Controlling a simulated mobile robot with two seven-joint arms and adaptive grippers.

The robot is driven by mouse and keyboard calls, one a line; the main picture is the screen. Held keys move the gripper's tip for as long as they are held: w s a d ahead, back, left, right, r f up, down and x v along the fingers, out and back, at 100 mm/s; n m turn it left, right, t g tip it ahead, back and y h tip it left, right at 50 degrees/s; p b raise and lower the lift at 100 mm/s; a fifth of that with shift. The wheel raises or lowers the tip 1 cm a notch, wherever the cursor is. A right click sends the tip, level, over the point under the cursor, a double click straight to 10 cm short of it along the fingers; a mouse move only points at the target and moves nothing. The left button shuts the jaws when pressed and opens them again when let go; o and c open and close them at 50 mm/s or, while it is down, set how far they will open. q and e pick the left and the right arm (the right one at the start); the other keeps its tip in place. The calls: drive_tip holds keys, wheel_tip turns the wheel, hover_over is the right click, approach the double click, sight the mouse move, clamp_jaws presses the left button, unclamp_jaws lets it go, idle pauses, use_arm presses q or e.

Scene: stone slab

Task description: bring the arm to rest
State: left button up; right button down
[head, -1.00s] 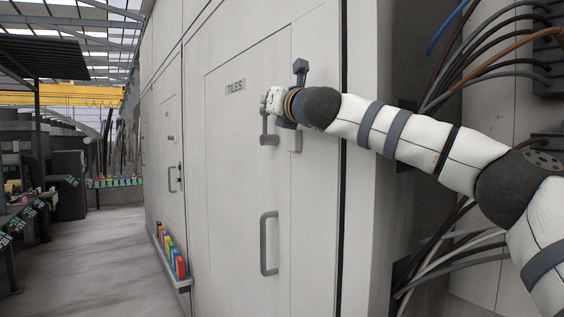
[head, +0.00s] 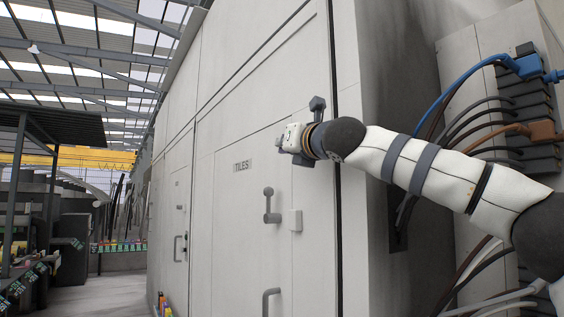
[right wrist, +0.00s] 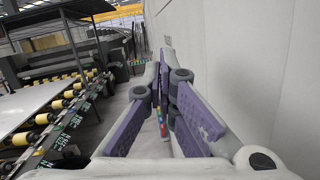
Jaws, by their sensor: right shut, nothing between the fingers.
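My right arm (head: 430,170) comes in from the right in the head view, stretched out in front of the white wall. Its gripper (head: 290,138) is small and mostly end-on there, up and right of the TILES sign (head: 242,166). In the right wrist view the gripper (right wrist: 164,68) has its purple-padded fingers converging toward the tips, shut with nothing between them. The gripper is above the grey lever handle (head: 271,206) of the white door (head: 235,235) and apart from it. The door looks closed. My left gripper is out of view.
A lower pull handle (head: 266,300) sticks out of the door. Cables (head: 480,135) run down a cabinet at the right. A roller conveyor (right wrist: 45,125) lies left in the right wrist view. Open floor (head: 115,296) shows at the far left.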

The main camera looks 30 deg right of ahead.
drive_tip(key=shift+s+r, duration=0.15)
drive_tip(key=shift+r, duration=0.05)
idle(0.3)
